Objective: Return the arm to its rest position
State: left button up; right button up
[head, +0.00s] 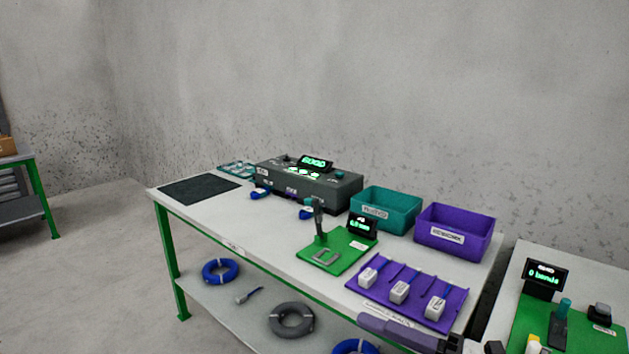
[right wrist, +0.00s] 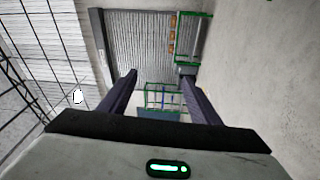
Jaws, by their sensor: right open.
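My right gripper (right wrist: 158,78) shows in the right wrist view with its two dark fingers spread apart and nothing between them. In the head view, a dark purple-grey part of my right arm or gripper (head: 400,335) shows at the bottom edge, in front of the purple cable holder. My left gripper is not in view. A grey tester (head: 310,184) stands on the white table (head: 215,215), and its screen reads "GOOD". Blue cable ends (head: 258,196) show at its front.
A teal bin (head: 387,209) and a purple bin (head: 455,233) stand at the back right. A green fixture (head: 338,255) and a purple holder (head: 407,290) with white connectors lie in front. Cable coils (head: 220,271) rest on the lower shelf. A second table is at right.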

jog(key=s+d+f+m+t+h, duration=0.3)
jog(key=f+m+h, duration=0.3)
jog(key=f+m, duration=0.35)
jog(key=s+d+f+m+t+h, duration=0.25)
jog(key=f+m+h, duration=0.25)
jog(key=f+m, duration=0.45)
jog(key=s+d+f+m+g+h, duration=0.1)
jog(key=s+f+m+g, duration=0.5)
jog(key=s+f, duration=0.6)
jog(key=shift+s+m+h, duration=0.8)
jog(key=shift+s+m, duration=0.1)
jog(key=shift+s, duration=0.35)
